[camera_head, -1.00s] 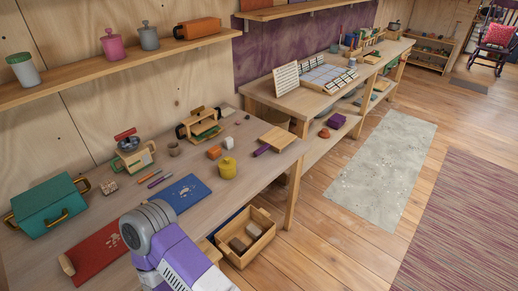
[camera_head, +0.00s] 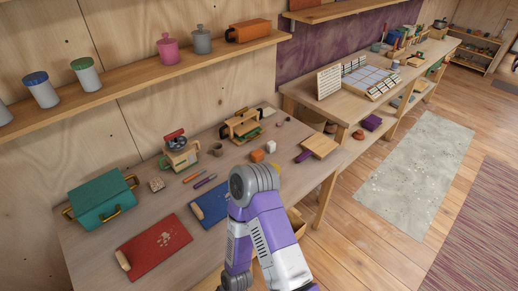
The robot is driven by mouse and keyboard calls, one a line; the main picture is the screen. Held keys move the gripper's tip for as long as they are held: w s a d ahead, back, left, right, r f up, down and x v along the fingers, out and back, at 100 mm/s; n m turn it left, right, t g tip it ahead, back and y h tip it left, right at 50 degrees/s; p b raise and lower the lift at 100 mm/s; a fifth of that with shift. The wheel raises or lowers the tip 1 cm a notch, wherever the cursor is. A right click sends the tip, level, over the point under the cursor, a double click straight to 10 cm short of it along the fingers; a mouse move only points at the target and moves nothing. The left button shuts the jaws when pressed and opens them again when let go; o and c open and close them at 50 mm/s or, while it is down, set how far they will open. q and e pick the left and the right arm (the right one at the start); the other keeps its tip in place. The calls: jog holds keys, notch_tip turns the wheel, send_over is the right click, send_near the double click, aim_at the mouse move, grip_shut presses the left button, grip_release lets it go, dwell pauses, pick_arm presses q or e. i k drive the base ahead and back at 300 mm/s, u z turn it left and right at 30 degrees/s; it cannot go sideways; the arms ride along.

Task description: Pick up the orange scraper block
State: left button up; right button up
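A small orange block (camera_head: 257,155) sits on the near workbench (camera_head: 150,212), beside a small white block (camera_head: 271,146). It looks like the orange scraper block, but it is too small to make out a scraping edge. One of my arms, purple and grey, rises from the bottom and its bent joint stands in front of the bench, below the orange block in the picture. Neither gripper's fingers show in the head view.
A wooden board (camera_head: 320,145) and a purple piece (camera_head: 303,156) lie right of the block. A wooden press (camera_head: 241,124) stands behind. Blue mat (camera_head: 209,207), red mat (camera_head: 153,246) and teal box (camera_head: 102,199) lie left. A shelf (camera_head: 130,83) holds canisters and an orange roll.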

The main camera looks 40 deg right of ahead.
aim_at(257, 156)
jog(key=u, duration=2.65)
jog(key=k, duration=2.65)
jog(key=z, duration=1.55)
